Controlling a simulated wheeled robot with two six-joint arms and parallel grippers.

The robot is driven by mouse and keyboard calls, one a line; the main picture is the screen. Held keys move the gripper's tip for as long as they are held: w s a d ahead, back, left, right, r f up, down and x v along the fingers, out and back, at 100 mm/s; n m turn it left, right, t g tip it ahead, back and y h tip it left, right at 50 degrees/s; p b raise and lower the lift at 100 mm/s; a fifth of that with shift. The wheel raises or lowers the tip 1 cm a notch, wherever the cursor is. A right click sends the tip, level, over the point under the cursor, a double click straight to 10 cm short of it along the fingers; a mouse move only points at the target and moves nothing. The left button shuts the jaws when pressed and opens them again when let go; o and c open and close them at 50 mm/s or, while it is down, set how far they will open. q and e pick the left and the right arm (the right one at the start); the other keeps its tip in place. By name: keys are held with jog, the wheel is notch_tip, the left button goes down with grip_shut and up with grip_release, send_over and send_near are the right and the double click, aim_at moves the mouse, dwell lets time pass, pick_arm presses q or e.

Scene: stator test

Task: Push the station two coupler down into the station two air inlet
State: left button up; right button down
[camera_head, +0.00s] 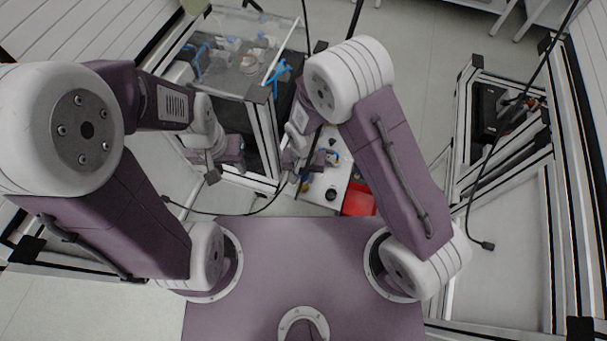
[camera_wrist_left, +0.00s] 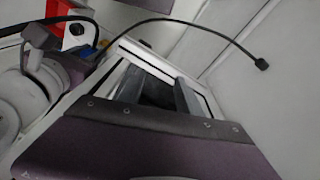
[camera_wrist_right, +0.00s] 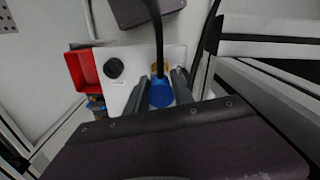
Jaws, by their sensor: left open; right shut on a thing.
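In the right wrist view, a blue coupler (camera_wrist_right: 160,94) with a black hose rising from it sits between the fingers of my right gripper (camera_wrist_right: 160,90), which is shut on it. A brass-yellow fitting (camera_wrist_right: 160,69), possibly the air inlet, shows just beyond the coupler on a white station top (camera_wrist_right: 120,88). I cannot tell whether the coupler touches it. My left gripper (camera_wrist_left: 158,92) is open and empty in the left wrist view. In the head view the left gripper (camera_head: 212,172) hangs by the framed cabinet, away from the white station top.
A red bin (camera_wrist_right: 81,70) and a black round knob (camera_wrist_right: 114,68) are beside the coupler. A framed cabinet with a clear top (camera_head: 240,60) stands at the back left. A loose black cable (camera_wrist_left: 200,27) arcs past my left gripper. Another framed station (camera_head: 505,110) stands right.

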jog(key=shift+f, duration=0.45)
jog(key=shift+f+b, duration=0.8)
jog(key=shift+f, duration=0.05)
jog(key=shift+f+b, duration=0.4)
jog(key=shift+f, duration=0.2)
jog(key=c, duration=1)
grip_release()
jog(key=shift+r, duration=0.1)
notch_tip(320, 180, up, 9)
